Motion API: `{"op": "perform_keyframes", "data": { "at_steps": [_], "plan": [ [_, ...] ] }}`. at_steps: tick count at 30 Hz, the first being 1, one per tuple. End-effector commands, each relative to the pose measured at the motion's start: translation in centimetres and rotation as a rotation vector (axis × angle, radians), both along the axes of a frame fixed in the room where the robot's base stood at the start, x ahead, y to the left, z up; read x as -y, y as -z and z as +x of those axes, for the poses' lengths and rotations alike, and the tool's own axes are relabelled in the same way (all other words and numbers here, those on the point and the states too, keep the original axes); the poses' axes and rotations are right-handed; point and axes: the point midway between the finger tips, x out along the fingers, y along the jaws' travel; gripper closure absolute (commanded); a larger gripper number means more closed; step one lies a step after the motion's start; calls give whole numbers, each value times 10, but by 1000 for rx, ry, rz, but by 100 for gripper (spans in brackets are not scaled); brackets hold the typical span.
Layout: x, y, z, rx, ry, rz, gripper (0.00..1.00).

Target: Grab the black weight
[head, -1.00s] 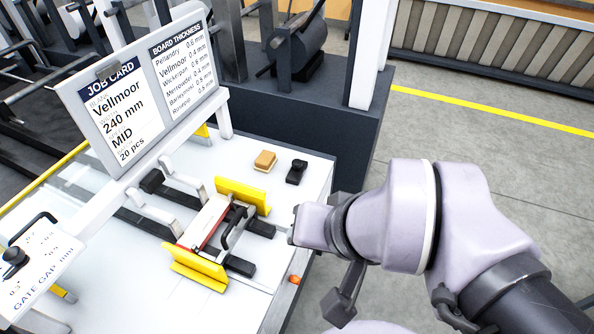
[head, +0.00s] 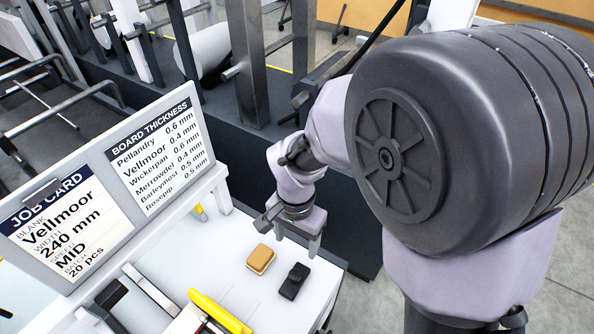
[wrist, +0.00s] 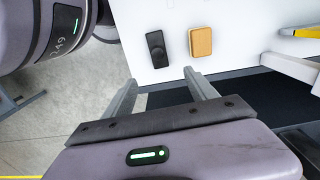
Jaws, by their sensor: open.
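The black weight (head: 294,281) is a small dark block with a knob on top, lying on the white table near its right edge. In the wrist view the black weight (wrist: 156,49) lies flat, ahead of the fingertips and between their lines. My gripper (head: 296,232) is above the table's far right corner, just beyond the weight and apart from it. In the wrist view my gripper (wrist: 160,80) is open, with nothing between its two fingers.
A tan block (head: 261,258) lies just left of the weight; the wrist view shows it too (wrist: 201,42). A job card board (head: 110,190) stands at the left. A yellow-edged guide (head: 215,312) is in front. Dark machine frames rise behind the table.

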Motion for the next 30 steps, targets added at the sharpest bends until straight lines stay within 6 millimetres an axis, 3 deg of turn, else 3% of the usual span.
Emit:
{"op": "perform_keyframes", "data": {
  "at_steps": [5,12,15,22,27,30],
  "plan": [
    [0,18,0,-2,-1,-1,34],
    [0,92,-2,-3,-2,-1,34],
    [0,113,-1,-1,0,0,34],
    [0,134,-1,0,-1,0,34],
    [0,170,-2,-1,0,0,34],
    [0,177,-1,0,0,0,34]
  ]
}}
